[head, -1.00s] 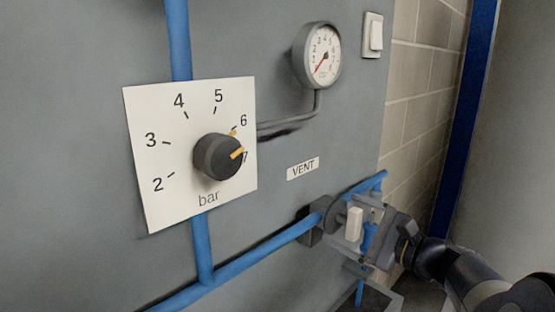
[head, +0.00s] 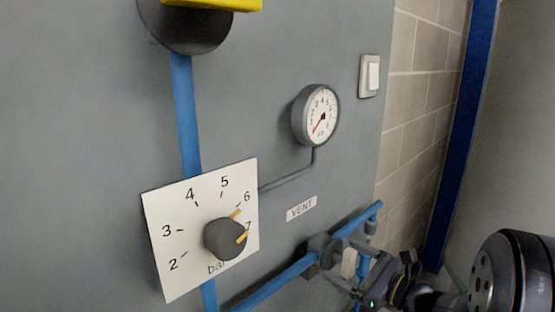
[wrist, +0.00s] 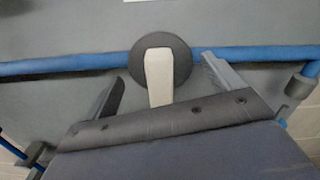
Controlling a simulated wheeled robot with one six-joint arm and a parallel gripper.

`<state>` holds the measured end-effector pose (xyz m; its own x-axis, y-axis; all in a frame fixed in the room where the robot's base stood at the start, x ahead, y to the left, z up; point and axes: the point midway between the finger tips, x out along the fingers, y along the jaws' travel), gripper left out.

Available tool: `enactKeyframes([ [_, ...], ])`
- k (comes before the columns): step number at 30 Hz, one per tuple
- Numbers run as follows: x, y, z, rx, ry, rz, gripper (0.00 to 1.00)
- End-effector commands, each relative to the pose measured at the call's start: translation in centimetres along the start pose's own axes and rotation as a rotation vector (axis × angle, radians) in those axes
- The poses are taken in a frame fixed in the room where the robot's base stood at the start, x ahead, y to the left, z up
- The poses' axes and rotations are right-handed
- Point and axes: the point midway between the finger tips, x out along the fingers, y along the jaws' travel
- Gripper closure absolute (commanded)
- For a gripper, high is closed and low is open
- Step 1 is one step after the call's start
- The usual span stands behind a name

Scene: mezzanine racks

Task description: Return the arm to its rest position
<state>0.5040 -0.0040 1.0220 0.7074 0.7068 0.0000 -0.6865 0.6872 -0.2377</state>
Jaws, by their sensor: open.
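My gripper (wrist: 160,95) is open in the wrist view, its two fingers spread to either side of a pale lever on a dark round hub (wrist: 178,56). The fingers look apart from the lever (wrist: 158,78). The lever points down from the hub, which sits on a blue pipe (wrist: 245,55). In the head view my arm reaches in from the lower right. My gripper (head: 362,285) is there just below and right of the lever (head: 349,263), partly hidden by my own wrist. The VENT label (head: 301,208) is above the valve.
A gauge (head: 322,115), a white switch (head: 373,74) and a yellow handle (head: 225,3) are on the grey panel. A block wall and a blue post (head: 461,130) stand at the right.

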Motion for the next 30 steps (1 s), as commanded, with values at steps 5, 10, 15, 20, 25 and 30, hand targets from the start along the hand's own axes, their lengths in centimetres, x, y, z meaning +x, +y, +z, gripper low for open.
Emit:
enactKeyframes([
  [5, 0.0, -0.13, 0.41, 0.117, 0.001, 0.0, 0.13],
  [10, -0.01, -0.09, 0.24, 0.197, 0.001, 0.001, 0.13],
  [15, -0.01, -0.06, 0.06, 0.234, 0.0, 0.0, 0.13],
  [20, 0.0, -0.04, -0.03, 0.241, 0.0, 0.0, 0.13],
  [25, 0.0, -0.04, -0.03, 0.239, 0.0, 0.0, 0.13],
  [30, -0.02, 0.16, 0.2, 0.233, 0.004, 0.008, 0.13],
])
